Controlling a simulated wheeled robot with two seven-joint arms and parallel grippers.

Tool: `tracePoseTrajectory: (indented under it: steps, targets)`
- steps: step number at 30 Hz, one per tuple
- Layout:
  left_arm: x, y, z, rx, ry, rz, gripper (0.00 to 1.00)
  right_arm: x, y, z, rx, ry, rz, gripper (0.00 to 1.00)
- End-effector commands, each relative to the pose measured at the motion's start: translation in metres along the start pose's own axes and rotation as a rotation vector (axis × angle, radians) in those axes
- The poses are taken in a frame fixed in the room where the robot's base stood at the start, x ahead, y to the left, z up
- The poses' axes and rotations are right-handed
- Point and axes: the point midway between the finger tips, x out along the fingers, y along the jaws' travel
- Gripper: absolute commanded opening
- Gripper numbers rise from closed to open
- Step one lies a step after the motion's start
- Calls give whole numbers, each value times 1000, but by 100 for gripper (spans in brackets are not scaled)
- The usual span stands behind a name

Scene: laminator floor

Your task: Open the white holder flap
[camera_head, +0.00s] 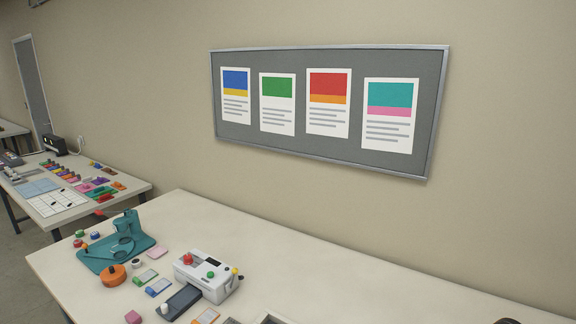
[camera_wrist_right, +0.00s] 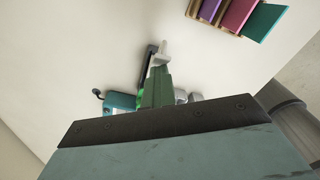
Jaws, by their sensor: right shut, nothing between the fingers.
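I cannot make out the white holder flap for certain in either view. In the head view a white machine (camera_head: 207,276) with red and green knobs and a dark front tray (camera_head: 181,302) stands on the near table. In the right wrist view my right gripper (camera_wrist_right: 158,80) is shut and empty, pointing away from the camera over a pale surface. A small white part (camera_wrist_right: 160,55) and a dark bar (camera_wrist_right: 147,62) show by its tips; I cannot tell whether they touch. My left gripper is in neither view.
A teal press (camera_head: 122,243), an orange round thing (camera_head: 113,275) and small blocks share the near table (camera_head: 330,270), whose right part is mostly clear. A brown rack with coloured folders (camera_wrist_right: 236,15) is in the wrist view. A second table (camera_head: 130,184) stands left.

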Motion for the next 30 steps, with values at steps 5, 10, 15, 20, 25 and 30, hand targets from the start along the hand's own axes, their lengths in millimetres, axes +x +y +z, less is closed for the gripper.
tracePoseTrajectory:
  steps: [5, 10, 15, 20, 25, 30]
  targets:
    - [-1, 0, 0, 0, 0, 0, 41, 4, -12, 20, 11, -35, -28, 0]
    - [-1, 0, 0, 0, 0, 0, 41, 5, -13, 21, 10, -35, -28, 0]
    - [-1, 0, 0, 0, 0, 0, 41, 5, -13, 20, 9, -36, -29, 0]
    - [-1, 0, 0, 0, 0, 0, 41, -4, -10, 17, 8, -35, -27, 0]
    - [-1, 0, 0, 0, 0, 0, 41, -18, -8, 14, 10, -35, -25, 0]
    - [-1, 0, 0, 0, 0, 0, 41, -32, -3, 6, 6, -28, -20, 0]
